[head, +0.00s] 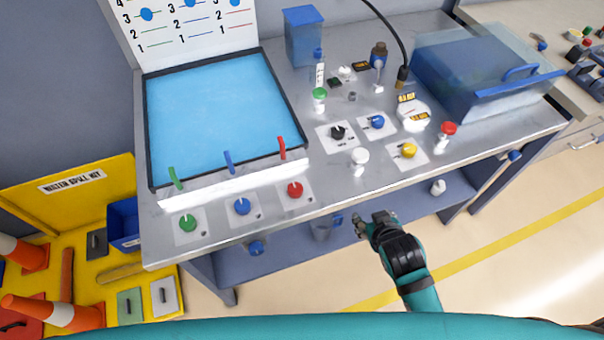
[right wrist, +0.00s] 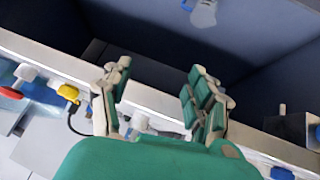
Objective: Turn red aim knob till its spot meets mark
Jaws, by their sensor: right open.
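The red aim knob (head: 295,190) sits on a white plate at the bench's front, right of a blue knob (head: 242,206) and a green knob (head: 188,223). A pale pointer line shows on its top. A red stick (head: 282,148) stands at the blue panel's front edge. I cannot make out the spot or its mark. My right gripper (head: 368,222) is in front of the bench edge, right of and apart from the red knob. In the right wrist view its fingers (right wrist: 158,88) are spread with nothing held between them. My left gripper is not in view.
Black (head: 338,133), blue (head: 377,122) and yellow (head: 408,150) knobs stand on the right half of the bench, with a white-capped container (head: 359,158) and a red-topped one (head: 447,130). A blue lidded box (head: 480,75) is at the right. The floor before the bench is clear.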

